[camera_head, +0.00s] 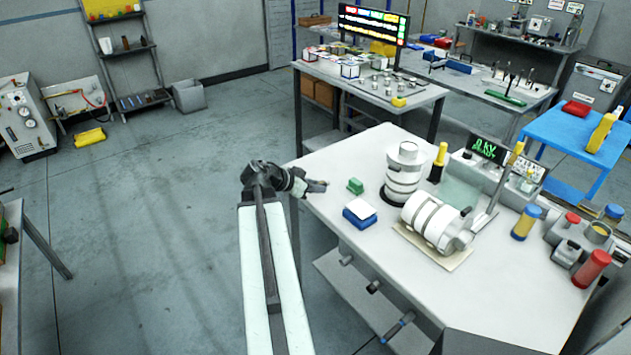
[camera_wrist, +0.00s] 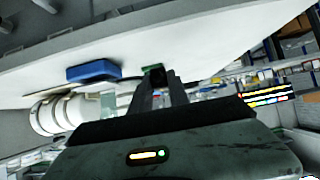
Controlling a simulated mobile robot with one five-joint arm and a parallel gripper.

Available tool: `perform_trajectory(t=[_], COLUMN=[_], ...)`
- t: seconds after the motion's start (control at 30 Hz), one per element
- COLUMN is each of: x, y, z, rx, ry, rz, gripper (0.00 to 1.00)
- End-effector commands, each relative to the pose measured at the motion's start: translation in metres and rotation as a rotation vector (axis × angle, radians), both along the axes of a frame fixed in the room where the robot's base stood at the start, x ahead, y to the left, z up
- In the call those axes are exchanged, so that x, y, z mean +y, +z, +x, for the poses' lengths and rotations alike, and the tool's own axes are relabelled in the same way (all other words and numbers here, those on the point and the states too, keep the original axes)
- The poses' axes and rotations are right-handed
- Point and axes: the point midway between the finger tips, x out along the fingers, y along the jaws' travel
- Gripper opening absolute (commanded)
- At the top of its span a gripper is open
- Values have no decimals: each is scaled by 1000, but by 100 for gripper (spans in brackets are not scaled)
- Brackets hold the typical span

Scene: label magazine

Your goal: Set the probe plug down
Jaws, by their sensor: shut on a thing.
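My gripper (camera_head: 316,186) is at the near left edge of the white-topped bench (camera_head: 345,158), reaching toward its surface. In the wrist view my gripper (camera_wrist: 158,82) has its fingers close together around a small dark piece (camera_wrist: 158,75), which I take to be the probe plug. Its shape is mostly hidden by the fingers, and in the head view it is too small to make out clearly. I cannot tell whether it touches the bench.
A green block (camera_head: 355,186) and a blue box with a white top (camera_head: 360,213) lie just right of my gripper. White ribbed cylinders, one upright (camera_head: 403,175) and one lying (camera_head: 435,222), stand beyond. The bench's left corner is bare.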

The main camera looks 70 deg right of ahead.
Motion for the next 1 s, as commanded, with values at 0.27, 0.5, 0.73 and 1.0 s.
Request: perform_trajectory(t=[0.27,0.5,0.73,1.0], x=[-73,-124,-132,-139], y=[-6,-11,-12,-48], z=[39,66,69,73], rx=[0,1,0,0], ry=[-1,-2,-2,-2], rz=[0,1,0,0], gripper=[0,0,0,0])
